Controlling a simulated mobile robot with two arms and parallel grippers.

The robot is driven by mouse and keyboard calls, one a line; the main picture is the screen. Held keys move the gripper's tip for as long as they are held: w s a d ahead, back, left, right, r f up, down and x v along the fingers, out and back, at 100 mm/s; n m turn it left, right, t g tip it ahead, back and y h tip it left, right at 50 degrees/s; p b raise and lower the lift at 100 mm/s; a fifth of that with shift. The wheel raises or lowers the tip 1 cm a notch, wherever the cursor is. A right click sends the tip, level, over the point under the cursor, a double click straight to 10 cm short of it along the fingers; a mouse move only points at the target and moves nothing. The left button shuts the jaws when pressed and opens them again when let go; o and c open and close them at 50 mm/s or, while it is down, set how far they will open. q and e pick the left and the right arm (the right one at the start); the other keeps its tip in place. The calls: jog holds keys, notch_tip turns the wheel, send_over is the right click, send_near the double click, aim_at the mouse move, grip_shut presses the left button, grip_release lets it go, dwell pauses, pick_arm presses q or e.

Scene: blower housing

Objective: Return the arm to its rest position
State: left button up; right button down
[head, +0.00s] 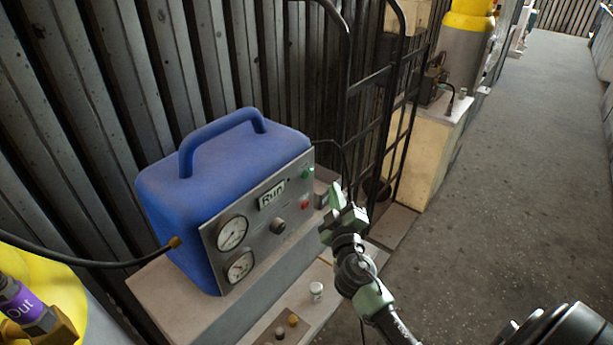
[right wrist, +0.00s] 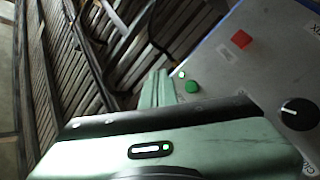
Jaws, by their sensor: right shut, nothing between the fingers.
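My right gripper (head: 335,194) is a pale green gripper in front of the right end of the blower's control panel. Its fingers (right wrist: 157,88) are together and empty in the right wrist view. The blue blower housing (head: 225,160) has a grey panel (head: 250,238) with two gauges, a "Run" display, a dark knob (head: 279,226), a green button or light (head: 309,174) and a red button (head: 305,204). In the right wrist view a green button (right wrist: 192,87) and a red button (right wrist: 241,39) sit just beyond and right of the fingertips. My left gripper is out of view.
The blower stands on a light block (head: 180,305) against a ribbed metal wall. A black hand-truck frame (head: 385,110) is behind. A yellow cylinder is at lower left. Open floor (head: 500,200) lies to the right.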

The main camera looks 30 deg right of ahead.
jog(key=shift+f, duration=0.1)
dwell(0.5)
jog(key=s+a+f+g+y, duration=0.25)
jog(key=s+f, duration=0.25)
jog(key=f, duration=0.8)
jog(key=s+a+f+g+y+b, duration=0.1)
jog(key=s+a+f+g, duration=0.2)
jog(key=f, duration=1)
jog(key=s+a+f+g+y, duration=0.1)
jog(key=s+a+f+g, duration=0.15)
jog(key=s+f, duration=0.65)
jog(key=s+a+f+m+g+y, duration=0.1)
jog(key=s+a+f+g, duration=0.1)
jog(key=s+f, duration=0.6)
jog(key=s+a+f+m+g+y+b, duration=0.1)
jog(key=s+a+f+g, duration=0.1)
jog(key=s+f, duration=0.5)
jog(key=s+a+f+g+y, duration=0.1)
jog(key=s+f+g, duration=0.3)
jog(key=s, duration=1.3)
notch_tip(320, 180, down, 5)
jog(key=shift+s+a+r+m, duration=0.2)
jog(key=shift+a+m, duration=0.2)
jog(key=shift+a, duration=0.3)
